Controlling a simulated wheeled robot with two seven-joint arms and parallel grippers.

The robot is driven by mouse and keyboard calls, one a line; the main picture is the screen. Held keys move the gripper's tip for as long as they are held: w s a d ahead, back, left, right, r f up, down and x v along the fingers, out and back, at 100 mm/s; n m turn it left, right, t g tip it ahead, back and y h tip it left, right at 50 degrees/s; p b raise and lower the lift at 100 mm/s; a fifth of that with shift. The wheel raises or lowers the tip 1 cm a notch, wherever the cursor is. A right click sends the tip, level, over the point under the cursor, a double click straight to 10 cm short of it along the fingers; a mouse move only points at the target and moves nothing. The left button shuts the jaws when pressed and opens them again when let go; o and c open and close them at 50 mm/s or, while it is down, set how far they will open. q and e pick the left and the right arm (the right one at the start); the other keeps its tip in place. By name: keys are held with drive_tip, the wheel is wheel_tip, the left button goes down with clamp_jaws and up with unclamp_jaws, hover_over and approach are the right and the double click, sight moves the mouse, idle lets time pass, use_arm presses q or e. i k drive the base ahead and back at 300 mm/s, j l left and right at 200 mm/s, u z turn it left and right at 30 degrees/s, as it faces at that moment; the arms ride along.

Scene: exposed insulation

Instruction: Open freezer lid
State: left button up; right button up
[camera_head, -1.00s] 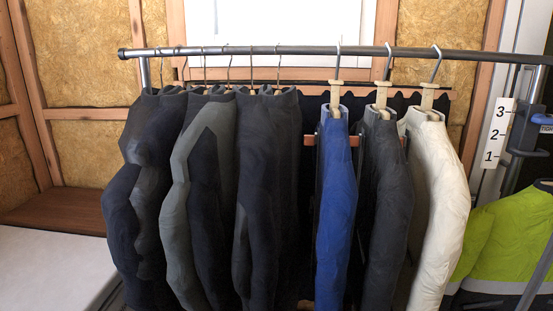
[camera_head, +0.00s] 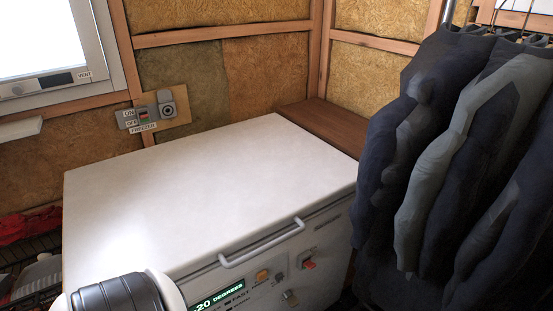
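A white chest freezer stands in the middle of the head view, its flat white lid (camera_head: 205,190) closed. A grey bar handle (camera_head: 262,243) runs along the lid's front edge, right of centre. The freezer's front panel (camera_head: 325,240) has a lit green display (camera_head: 218,296), an orange button and a red switch. A black and white rounded part, apparently mine, covers the freezer's lower left corner. Neither gripper shows in the head view.
Dark and grey jackets (camera_head: 435,150) hang on a rail close to the freezer's right side. A brown wooden ledge (camera_head: 325,125) lies behind the freezer. The lid's top is clear.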

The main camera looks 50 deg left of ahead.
sight(177, 209)
drive_tip(key=u, duration=1.65)
